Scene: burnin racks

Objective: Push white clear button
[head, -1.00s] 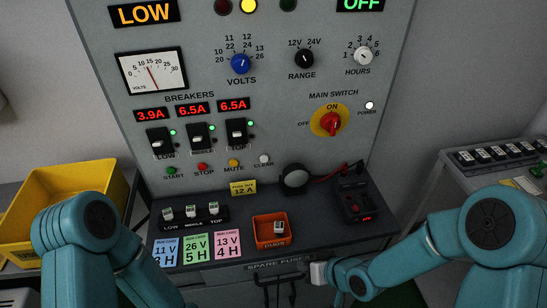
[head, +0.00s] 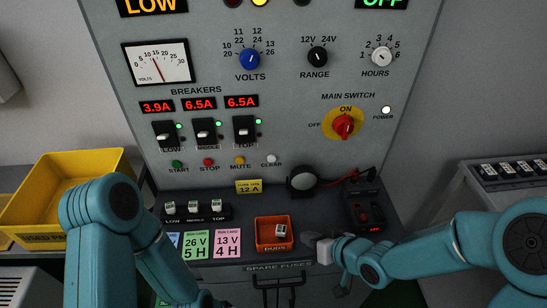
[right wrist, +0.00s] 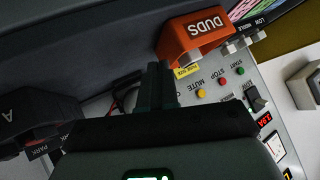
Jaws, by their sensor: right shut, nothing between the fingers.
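The white clear button (head: 271,159) is the rightmost in the row of small buttons low on the grey panel in the head view, above its CLEAR label. My right gripper (head: 310,239) is in front of the panel, lower than the button and to its right, by the duds bin; its dark fingers are hard to make out there. In the right wrist view my right gripper (right wrist: 158,82) is shut and empty. Its fingers cover the spot beside MUTE, so the clear button is hidden there. My left arm shows at the left, but its gripper is out of sight.
Beside the clear button are the yellow mute (head: 240,160), red stop (head: 208,162) and green start (head: 177,164) buttons. The orange duds bin (head: 274,246) stands on the ledge below. A round black part (head: 303,181) and a meter with cables (head: 364,212) are to the right.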

